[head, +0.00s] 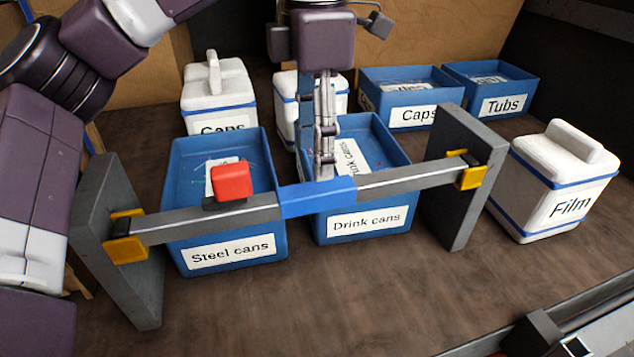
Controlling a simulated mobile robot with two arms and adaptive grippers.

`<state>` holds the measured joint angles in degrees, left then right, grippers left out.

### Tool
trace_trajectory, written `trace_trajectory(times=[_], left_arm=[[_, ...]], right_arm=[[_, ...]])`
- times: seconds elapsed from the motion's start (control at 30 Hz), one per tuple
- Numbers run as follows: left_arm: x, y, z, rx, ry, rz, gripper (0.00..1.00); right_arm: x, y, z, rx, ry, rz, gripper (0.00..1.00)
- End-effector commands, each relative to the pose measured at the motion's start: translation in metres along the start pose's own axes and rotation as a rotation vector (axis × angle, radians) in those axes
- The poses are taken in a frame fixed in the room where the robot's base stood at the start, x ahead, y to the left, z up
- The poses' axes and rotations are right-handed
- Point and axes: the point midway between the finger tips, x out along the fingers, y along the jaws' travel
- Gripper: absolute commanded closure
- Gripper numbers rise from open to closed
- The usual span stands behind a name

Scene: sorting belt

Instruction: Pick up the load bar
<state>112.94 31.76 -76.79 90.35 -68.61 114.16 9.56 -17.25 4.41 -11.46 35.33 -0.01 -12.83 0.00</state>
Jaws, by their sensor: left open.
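The load bar (402,181) is a long grey bar with a blue middle section (317,198). It spans two dark grey posts, its ends resting in yellow brackets. A red block (232,181) sits on its left half. My left gripper (324,172) points straight down with its fingertips at the upper edge of the blue section. I see it edge-on; it is open, and I cannot tell whether the fingers touch the bar. My right gripper is not in view.
The left post (112,275) and right post (462,215) stand on a brown surface. Behind the bar are blue bins for steel cans (228,258) and drink cans (362,225). Further bins and white lidded boxes stand behind; a white Film box (562,175) is at right.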

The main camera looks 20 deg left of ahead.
Motion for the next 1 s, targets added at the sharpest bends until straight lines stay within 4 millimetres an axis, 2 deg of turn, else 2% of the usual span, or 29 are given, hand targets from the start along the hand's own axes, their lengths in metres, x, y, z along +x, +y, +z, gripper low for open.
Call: trace_trajectory(times=[0.07,0.17,0.27,0.5,0.77,1.0], left_arm=[[0.010,-0.001,-0.001,0.001,0.001,-0.002,0.52],[0.018,-0.002,-0.001,0.001,0.001,-0.001,0.52],[0.030,-0.005,-0.001,0.000,0.002,-0.001,0.52],[0.061,-0.008,-0.001,-0.001,0.001,-0.002,0.52],[0.065,-0.008,0.000,-0.001,-0.002,-0.002,0.52],[0.064,-0.008,0.000,-0.001,-0.001,-0.001,0.78]], right_arm=[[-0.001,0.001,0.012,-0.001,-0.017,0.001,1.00],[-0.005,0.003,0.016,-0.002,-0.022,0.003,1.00],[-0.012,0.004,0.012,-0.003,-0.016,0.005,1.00],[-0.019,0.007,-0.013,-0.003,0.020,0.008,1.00],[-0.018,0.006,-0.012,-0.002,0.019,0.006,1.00],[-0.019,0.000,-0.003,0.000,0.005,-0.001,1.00]])
